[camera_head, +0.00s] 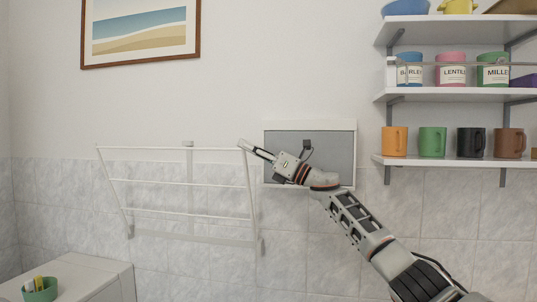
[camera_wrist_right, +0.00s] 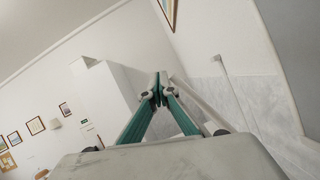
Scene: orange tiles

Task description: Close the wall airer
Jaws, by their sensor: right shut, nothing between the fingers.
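The wall airer (camera_head: 180,184) is a white wire frame with several rails, on the tiled wall at the left of the head view. It stands folded out, its top rail tilted away from the wall and its lower ends at brackets near the wall. A small white wall piece (camera_head: 188,144) shows behind the top rail. My right gripper (camera_head: 243,145) is at the airer's upper right corner, fingertips overlapping it; I cannot tell if they touch. Its teal fingers (camera_wrist_right: 158,90) are shut and empty in the wrist view. My left gripper is out of view.
A grey panel with a white frame (camera_head: 340,126) is on the wall behind my right wrist. Shelves (camera_head: 440,160) with mugs and jars are at the right.

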